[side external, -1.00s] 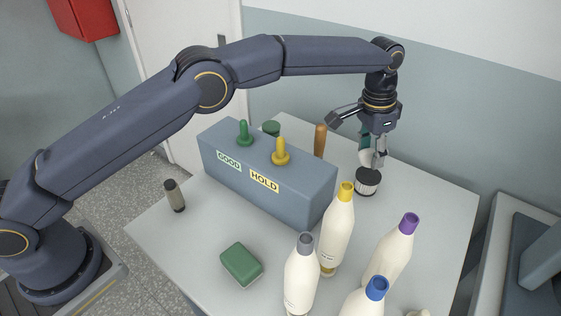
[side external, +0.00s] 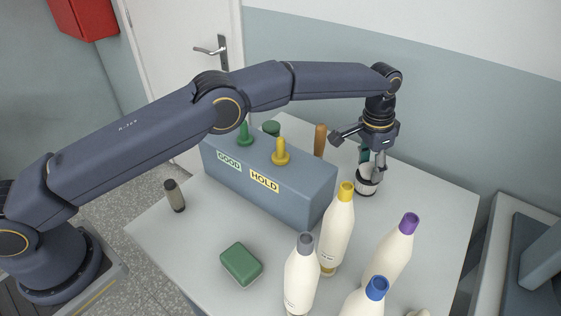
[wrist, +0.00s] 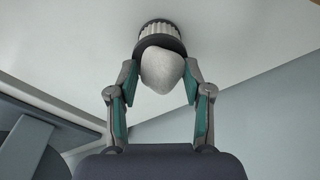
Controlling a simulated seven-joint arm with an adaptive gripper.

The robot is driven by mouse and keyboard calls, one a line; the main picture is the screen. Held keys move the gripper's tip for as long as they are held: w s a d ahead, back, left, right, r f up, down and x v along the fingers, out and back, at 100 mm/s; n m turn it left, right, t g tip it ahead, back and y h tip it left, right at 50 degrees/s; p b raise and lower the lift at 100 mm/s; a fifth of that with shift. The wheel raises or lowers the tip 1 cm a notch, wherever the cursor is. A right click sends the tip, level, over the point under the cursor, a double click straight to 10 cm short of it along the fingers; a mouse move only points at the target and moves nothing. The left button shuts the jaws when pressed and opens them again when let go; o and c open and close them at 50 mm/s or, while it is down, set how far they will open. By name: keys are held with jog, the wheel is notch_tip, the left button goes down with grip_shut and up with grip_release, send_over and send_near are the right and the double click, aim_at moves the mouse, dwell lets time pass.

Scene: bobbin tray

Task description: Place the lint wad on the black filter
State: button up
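The lint wad (wrist: 162,70) is a pale, rounded lump between the fingertips of my gripper (wrist: 160,78) in the wrist view. Both fingertips appear to press on its sides. The black filter (wrist: 160,30), with a dark rim and white pleated body, is right beyond the wad and partly hidden by it. In the side view my gripper (side external: 372,168) is low over the filter (side external: 366,189), with the pale wad (side external: 366,172) at its top. The wad looks to be at or touching the filter's top; the exact contact is hard to see.
A grey box (side external: 268,175) with GOOD and HOLD labels and green and yellow knobs stands left of the filter. Several white bottles (side external: 337,230) stand in front. A green block (side external: 241,264) and a dark cylinder (side external: 174,196) are on the left. The table right of the filter is clear.

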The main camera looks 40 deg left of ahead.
aim_at(365, 167)
jog(key=o, duration=0.3)
notch_tip(365, 167, up, 12)
jog(key=s, duration=0.1)
jog(key=s+a+r+n+t, duration=0.1)
jog(key=s+a+r+n, duration=0.1)
jog(key=s+a+r, duration=0.5)
jog(key=s+a+r+n+t, duration=0.1)
jog(key=s+a+r, duration=0.3)
jog(key=a+r, duration=0.7)
jog(key=s+a+f+n, duration=0.1)
jog(key=s+a+f, duration=0.2)
jog(key=s, duration=0.5)
jog(key=s+a+f+n+t, duration=0.1)
jog(key=s+a+f, duration=0.3)
jog(key=s, duration=0.4)
jog(key=s+a+f+n+t, duration=0.1)
jog(key=s+a+f, duration=0.3)
jog(key=s, duration=0.4)
jog(key=shift+a+f+n+y, duration=0.2)
jog(key=shift+a+n+y, duration=0.25)
jog(key=shift+n, duration=0.15)
